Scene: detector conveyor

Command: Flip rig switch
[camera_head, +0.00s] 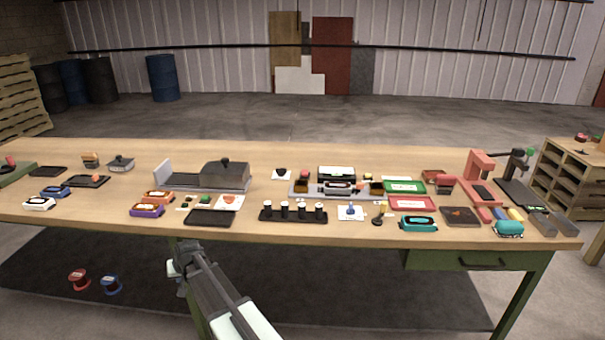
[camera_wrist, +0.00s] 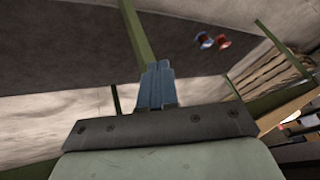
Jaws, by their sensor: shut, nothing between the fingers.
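My gripper (camera_wrist: 156,68) is shut and empty in the wrist view, its two fingers together. In the head view my gripper (camera_head: 176,268) is low, in front of the table's front edge and below its top, apart from everything on it. A grey rig (camera_head: 338,189) with dark and orange blocks stands on the table right of centre. A small blue upright piece (camera_head: 350,210) on a white card stands just in front of it. I cannot tell which small part is the rig switch. The wrist view shows none of the tabletop objects clearly.
The wooden table (camera_head: 110,222) carries many small items. A grey box-like machine (camera_head: 225,175) stands left of the rig, and a black rack with several cylinders (camera_head: 293,216) in front. A red press (camera_head: 482,170) stands at right. Red (camera_head: 79,278) and blue (camera_head: 112,284) spools lie on the floor.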

